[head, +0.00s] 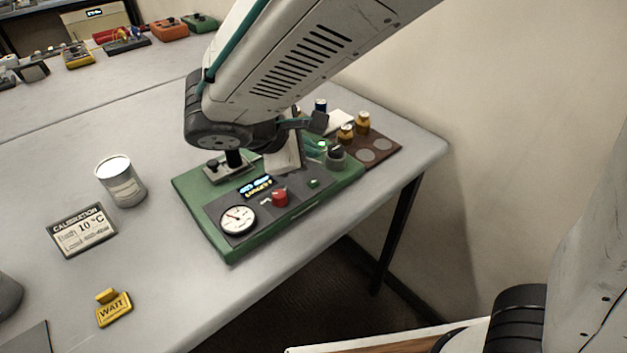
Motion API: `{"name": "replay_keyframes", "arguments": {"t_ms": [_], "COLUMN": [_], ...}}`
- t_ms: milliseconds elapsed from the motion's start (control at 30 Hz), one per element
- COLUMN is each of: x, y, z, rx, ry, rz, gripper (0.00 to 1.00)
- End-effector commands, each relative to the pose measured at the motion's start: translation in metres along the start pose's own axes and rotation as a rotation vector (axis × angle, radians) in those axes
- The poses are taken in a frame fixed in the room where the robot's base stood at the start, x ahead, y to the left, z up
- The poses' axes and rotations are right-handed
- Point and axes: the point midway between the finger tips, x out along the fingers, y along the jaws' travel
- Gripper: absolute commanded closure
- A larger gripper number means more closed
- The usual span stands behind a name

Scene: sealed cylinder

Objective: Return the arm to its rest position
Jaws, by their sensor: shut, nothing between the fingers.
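My arm reaches in from the top right, and its wrist hangs above the green instrument station (235,245). My gripper (317,122) is partly hidden behind the wrist, above the station's back right part; it is shut and holds nothing. The station carries a round dial gauge (238,220), a red knob (280,198), a small lit display (257,187) and a green button (313,183). A small grey cylinder with a dark top (336,157) stands at its right end. The wrist hides part of the station's back.
A white can (121,182), a calibration card reading 10 °C (82,230) and a yellow WAIT tag (114,308) are on the left. A wall rises at right. Several devices line the back.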

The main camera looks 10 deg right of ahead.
Motion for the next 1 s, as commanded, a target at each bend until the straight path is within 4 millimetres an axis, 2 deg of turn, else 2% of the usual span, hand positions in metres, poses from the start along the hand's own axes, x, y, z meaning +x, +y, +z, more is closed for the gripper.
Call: {"name": "replay_keyframes", "arguments": {"t_ms": [467,567,633,767,1000], "x": [0.000,0.002,0.004,0.005,0.005], "y": [0.000,-0.010,-0.028,-0.054,-0.092], "z": [0.000,0.001,0.006,0.046,0.132], "rx": [0.003,0.024,0.051,0.208,0.610], "ry": [0.000,-0.005,-0.011,-0.012,0.007], "rz": [0.000,-0.037,-0.097,-0.261,-0.563], "gripper": [1.00,1.00,1.00,1.00,1.00]}}
